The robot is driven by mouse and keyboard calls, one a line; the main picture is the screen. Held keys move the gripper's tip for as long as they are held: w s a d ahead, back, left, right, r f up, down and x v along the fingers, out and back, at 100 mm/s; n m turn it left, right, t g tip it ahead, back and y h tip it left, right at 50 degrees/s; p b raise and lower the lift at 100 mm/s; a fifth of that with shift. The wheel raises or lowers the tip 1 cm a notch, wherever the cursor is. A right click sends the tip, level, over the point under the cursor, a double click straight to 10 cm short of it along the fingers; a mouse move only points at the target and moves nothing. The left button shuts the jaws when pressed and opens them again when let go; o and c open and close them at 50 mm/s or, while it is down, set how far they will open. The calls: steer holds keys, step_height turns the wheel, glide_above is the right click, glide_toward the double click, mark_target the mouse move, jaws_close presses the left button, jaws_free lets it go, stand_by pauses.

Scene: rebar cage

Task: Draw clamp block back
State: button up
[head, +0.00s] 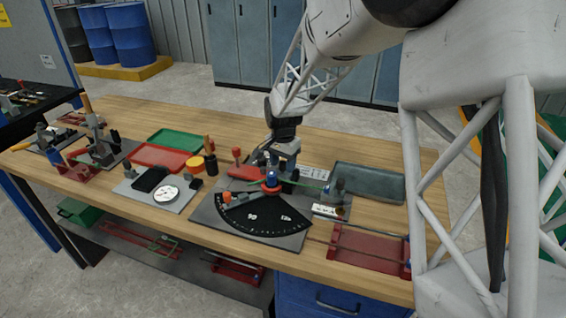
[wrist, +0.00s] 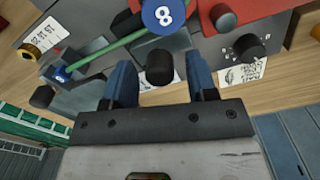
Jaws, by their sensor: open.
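The bending machine stands on the wooden bench, with a black fan-shaped scale plate (head: 262,212) at its front. In the wrist view a black round knob (wrist: 160,67) sticks up from a grey block (wrist: 178,43), which looks like the clamp block. My gripper (wrist: 161,74) is open, with one blue finger on each side of the knob; I cannot tell whether either touches it. In the head view my gripper (head: 284,158) points down over the machine and hides much of this block. A green rod (wrist: 108,50) runs beside it to a blue disc marked 8 (wrist: 163,13).
Other black knobs (wrist: 245,46) and a red part (wrist: 205,14) sit close by. A grey tray (head: 368,183) lies right of the machine and a red tray (head: 158,157) left. A red rack (head: 365,250) stands at the right front.

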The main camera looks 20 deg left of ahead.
jaws_close()
steer(key=shift+w, duration=1)
jaws_free()
steer(key=shift+r, duration=0.1)
step_height(320, 180, up, 8)
stand_by(0.5)
steer(key=shift+d, duration=0.1)
